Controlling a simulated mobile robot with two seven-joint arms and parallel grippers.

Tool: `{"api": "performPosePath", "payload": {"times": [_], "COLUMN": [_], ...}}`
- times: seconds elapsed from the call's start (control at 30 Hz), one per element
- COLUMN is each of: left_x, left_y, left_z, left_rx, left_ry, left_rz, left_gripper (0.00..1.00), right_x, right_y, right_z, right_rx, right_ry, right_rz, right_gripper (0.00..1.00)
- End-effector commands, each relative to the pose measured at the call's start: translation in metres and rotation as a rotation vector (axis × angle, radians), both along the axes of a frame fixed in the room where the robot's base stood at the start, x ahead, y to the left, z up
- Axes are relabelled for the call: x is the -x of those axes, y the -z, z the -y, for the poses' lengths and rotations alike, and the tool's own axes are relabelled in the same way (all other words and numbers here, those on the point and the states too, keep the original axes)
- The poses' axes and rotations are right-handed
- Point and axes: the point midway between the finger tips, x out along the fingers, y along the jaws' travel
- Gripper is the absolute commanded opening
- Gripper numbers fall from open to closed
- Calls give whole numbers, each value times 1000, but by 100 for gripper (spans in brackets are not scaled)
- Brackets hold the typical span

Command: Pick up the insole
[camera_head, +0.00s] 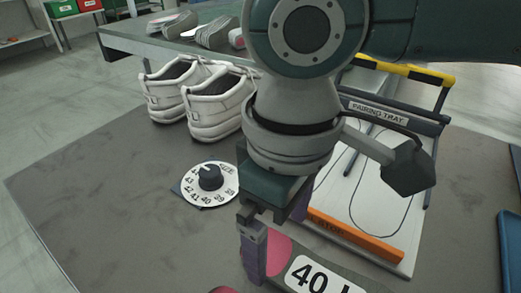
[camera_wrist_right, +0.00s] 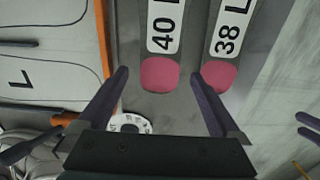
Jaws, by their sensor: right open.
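An insole with a pink end and a white label reading "40 L" (camera_wrist_right: 159,75) lies on the grey surface in the right wrist view. It also shows in the camera_head view (camera_head: 276,252), partly behind my right gripper. A second insole labelled "38 L" (camera_wrist_right: 220,76) lies beside it, to the right in the wrist view. My right gripper (camera_wrist_right: 158,80) is open and empty. Its fingers appear on either side of the 40 L insole's pink end; the exact height above it is hard to tell. My left gripper is not in view.
The pairing tray (camera_head: 362,220) with shoe outlines and an orange bar (camera_head: 355,236) stands beside the gripper. A size dial (camera_head: 210,180) and white shoes (camera_head: 212,110) are to the left. The mat's (camera_head: 100,210) left part is clear.

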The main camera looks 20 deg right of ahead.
Motion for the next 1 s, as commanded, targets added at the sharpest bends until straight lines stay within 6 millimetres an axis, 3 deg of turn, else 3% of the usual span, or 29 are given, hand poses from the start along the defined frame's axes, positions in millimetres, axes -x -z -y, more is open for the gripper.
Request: {"api": "performPosePath", "payload": {"times": [0.03, 0.2, 0.47, 1.0], "left_x": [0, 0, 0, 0], "left_y": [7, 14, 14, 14], "left_z": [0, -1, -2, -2], "left_rx": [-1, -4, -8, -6], "left_ry": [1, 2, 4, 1], "left_rz": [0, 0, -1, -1], "left_gripper": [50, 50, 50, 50], "right_x": [0, 0, 0, 0], "right_y": [13, 34, 36, 36], "right_z": [0, 1, 0, 0], "right_rx": [2, 2, 0, 0], "right_ry": [0, -1, -2, -2], "right_rz": [-1, 0, 1, 1], "right_gripper": [100, 100, 100, 42]}}
